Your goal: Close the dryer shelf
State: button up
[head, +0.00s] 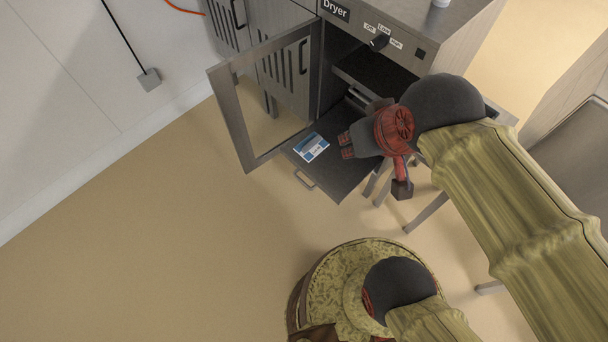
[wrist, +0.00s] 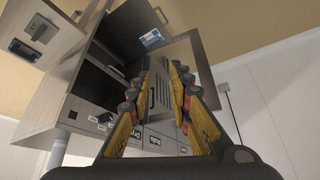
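The dryer (head: 335,10) stands at the top of the head view with its framed glass door (head: 236,122) swung open to the left. A dark dryer shelf (head: 342,180) is pulled out of the lower opening, with a handle (head: 304,180) on its front edge. A blue and white packet (head: 311,147) lies on it. My gripper (head: 346,146) appears over the right part of the shelf, its fingers pointing left. In the wrist view the fingers (wrist: 155,75) are apart with nothing between them. The shelf (wrist: 128,24) and packet (wrist: 152,38) show beyond them. Contact with the shelf cannot be told.
The dryer has a control knob (head: 379,41) on its front panel. Vented cabinets (head: 285,80) stand beside it, behind the open door. A grey wall (head: 70,110) is on the left. The tan floor (head: 170,240) in front is clear.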

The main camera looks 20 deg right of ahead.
jog(key=w+f+g, duration=0.1)
jog(key=f, duration=0.2)
jog(key=a+f+g+b, duration=0.1)
jog(key=f, duration=0.2)
jog(key=w+f+b, duration=0.1)
jog(key=f, duration=0.2)
jog(key=shift+w+a+n+g, duration=0.3)
jog(key=shift+a+n+g, duration=0.1)
grip_shut()
jog(key=w+a+f+n+g+h+b, duration=0.1)
jog(key=w+a+f+n+b, duration=0.3)
jog(key=w+f, duration=0.95)
jog(key=w+a+f+n+g+h+b, duration=0.15)
jog(key=w+f+n, duration=0.4)
jog(key=f, duration=1.75)
jog(key=w+a+f+n+g+h+b, duration=0.2)
jog(key=w+a+f+n, duration=0.45)
jog(key=f, duration=1.15)
jog(key=w+f+n+t+y+b, duration=0.1)
jog(key=w+f+n+t+y, duration=0.15)
jog(key=w+n, duration=0.75)
jog(key=w+d+f+m+b, duration=0.2)
jog(key=w+d+f+b, duration=0.3)
jog(key=f, duration=0.4)
jog(key=shift+w+d+m+t, duration=0.25)
jog(key=shift+w+m+t, duration=0.05)
jog(key=shift+m, duration=0.1)
